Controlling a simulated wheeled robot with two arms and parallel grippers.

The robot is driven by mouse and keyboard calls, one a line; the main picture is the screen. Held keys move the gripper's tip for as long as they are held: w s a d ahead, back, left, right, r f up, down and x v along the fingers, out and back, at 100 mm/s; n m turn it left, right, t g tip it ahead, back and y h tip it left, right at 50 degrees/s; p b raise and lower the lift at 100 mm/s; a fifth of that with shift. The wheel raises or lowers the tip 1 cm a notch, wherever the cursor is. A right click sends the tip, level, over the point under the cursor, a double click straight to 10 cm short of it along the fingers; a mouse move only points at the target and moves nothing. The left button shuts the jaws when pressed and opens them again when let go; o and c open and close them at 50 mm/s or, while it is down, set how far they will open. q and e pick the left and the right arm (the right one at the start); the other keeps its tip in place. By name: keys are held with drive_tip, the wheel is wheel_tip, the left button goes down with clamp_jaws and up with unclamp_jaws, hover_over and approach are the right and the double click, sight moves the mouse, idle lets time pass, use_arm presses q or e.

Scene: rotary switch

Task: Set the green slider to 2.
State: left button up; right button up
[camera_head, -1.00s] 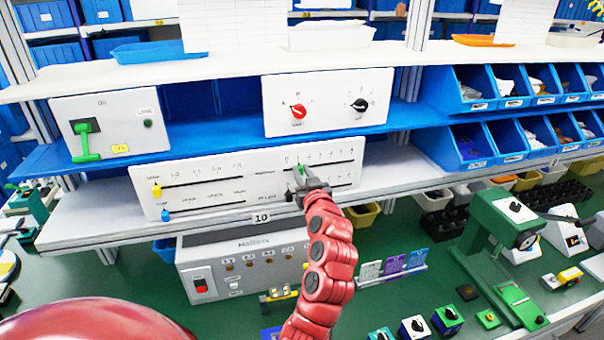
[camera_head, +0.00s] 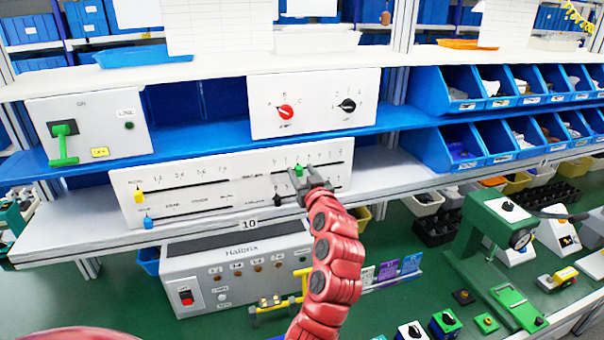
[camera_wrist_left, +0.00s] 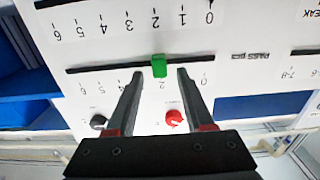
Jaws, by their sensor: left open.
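The white slider panel (camera_head: 215,178) lies along the front of the shelf. Its green slider (camera_head: 299,170) is on the upper right track. In the left wrist view, which shows the panel upside down, the green slider (camera_wrist_left: 158,65) lines up with the digit 2 printed just below it in the picture. My left gripper (camera_head: 312,186) is open in front of the panel. In the wrist view, my left gripper's fingers (camera_wrist_left: 160,75) are on either side of the green slider with a gap each side. They cover the neighbouring digits. My right gripper is out of view.
A yellow slider (camera_head: 139,196) and a blue slider (camera_head: 148,222) sit at the panel's left. A knob panel (camera_head: 315,104) with red and black knobs stands above, and a green-lever box (camera_head: 90,130) at the upper left. Blue bins (camera_head: 460,145) stand to the right.

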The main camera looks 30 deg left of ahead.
use_arm(q)
drive_tip(key=shift+s+d+f+b, duration=0.1)
drive_tip(key=shift+s+d+b, duration=0.2)
drive_tip(key=shift+d+b, duration=0.1)
drive_tip(key=b+v, duration=0.5)
drive_tip(key=v, duration=1.1)
drive_tip(key=shift+s+b, duration=0.2)
drive_tip(key=shift+b, duration=0.15)
drive_tip(key=shift+d, duration=0.1)
